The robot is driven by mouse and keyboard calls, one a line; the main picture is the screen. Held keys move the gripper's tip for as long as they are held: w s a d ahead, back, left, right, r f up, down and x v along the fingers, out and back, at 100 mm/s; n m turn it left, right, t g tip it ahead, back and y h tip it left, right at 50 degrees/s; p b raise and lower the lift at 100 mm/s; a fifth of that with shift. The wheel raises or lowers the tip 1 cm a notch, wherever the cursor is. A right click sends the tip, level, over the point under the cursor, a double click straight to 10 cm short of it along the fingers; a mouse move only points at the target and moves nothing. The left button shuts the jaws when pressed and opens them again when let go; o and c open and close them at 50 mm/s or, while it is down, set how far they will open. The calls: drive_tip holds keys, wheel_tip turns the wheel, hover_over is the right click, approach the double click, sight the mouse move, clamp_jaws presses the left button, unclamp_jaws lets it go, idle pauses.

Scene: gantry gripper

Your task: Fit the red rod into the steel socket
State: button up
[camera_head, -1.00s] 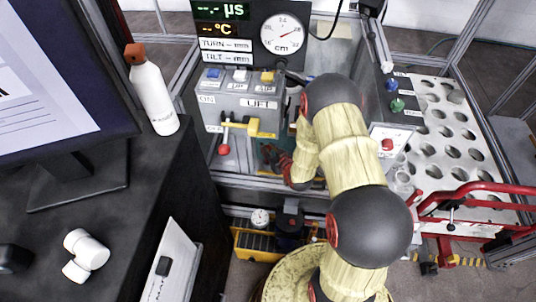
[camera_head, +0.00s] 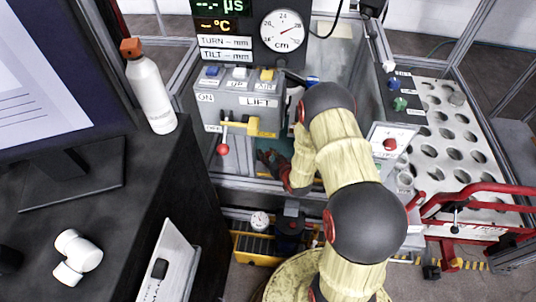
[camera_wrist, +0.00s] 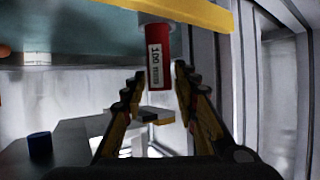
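The red rod (camera_wrist: 159,58) with a white label reading 100 hangs upright in the wrist view. Its top meets a grey cylindrical part (camera_wrist: 155,18) under a yellow bar (camera_wrist: 190,12). My gripper (camera_wrist: 159,76) is open, with one finger on each side of the rod and visible gaps between. In the head view my gripper (camera_head: 272,160) is low in front of the grey machine, and my arm hides most of that area. I cannot clearly make out the steel socket in either view.
A grey control panel (camera_head: 225,103) with a yellow lever (camera_head: 255,127) stands left of my arm. A perforated plate (camera_head: 450,140) is at right, behind red rails (camera_head: 480,190). A white bottle (camera_head: 152,92) stands on the dark cabinet at left. A blue piece (camera_wrist: 40,146) shows in the wrist view.

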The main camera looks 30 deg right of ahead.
drive_tip(key=shift+o, duration=0.6)
drive_tip(key=shift+s+r, duration=0.1)
drive_tip(key=shift+r, duration=0.15)
drive_tip(key=p+v, duration=0.3)
drive_tip(key=v, duration=0.9)
drive_tip(key=shift+f, duration=0.15)
